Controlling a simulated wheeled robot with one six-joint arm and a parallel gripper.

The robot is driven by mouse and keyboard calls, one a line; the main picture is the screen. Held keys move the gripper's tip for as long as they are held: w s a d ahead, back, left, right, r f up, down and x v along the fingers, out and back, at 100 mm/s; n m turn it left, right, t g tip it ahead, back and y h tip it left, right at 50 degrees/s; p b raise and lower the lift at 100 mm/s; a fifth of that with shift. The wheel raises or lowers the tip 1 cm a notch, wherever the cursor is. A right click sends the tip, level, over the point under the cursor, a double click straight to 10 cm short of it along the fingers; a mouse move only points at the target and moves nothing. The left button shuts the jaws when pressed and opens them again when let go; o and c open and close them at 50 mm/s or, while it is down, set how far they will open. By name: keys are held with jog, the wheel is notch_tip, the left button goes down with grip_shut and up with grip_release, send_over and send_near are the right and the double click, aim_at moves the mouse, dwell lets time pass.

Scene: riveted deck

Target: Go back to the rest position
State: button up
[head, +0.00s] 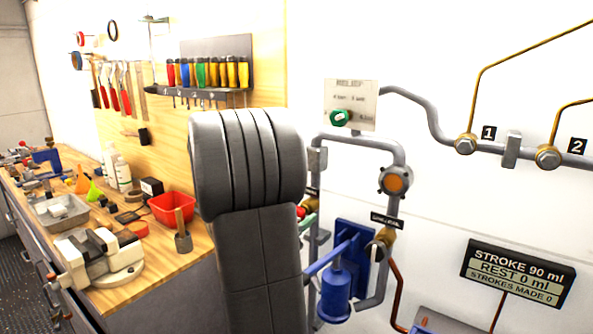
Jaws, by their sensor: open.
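My gripper is not visible in the head view. A large grey jointed link of my arm stands upright in the middle and hides part of the wall and piping behind it. To its right, a blue hand pump (336,295) with a blue lever is mounted on a blue plate on the wall.
A wooden workbench (170,262) on the left carries a vise (98,262), a red bin (173,208) and a grey tray (62,212). Screwdrivers (205,73) hang above. Grey pipes (425,112) and a green knob (341,118) are on the white wall.

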jog(key=shift+n+p, duration=0.45)
jog(key=shift+n, duration=0.65)
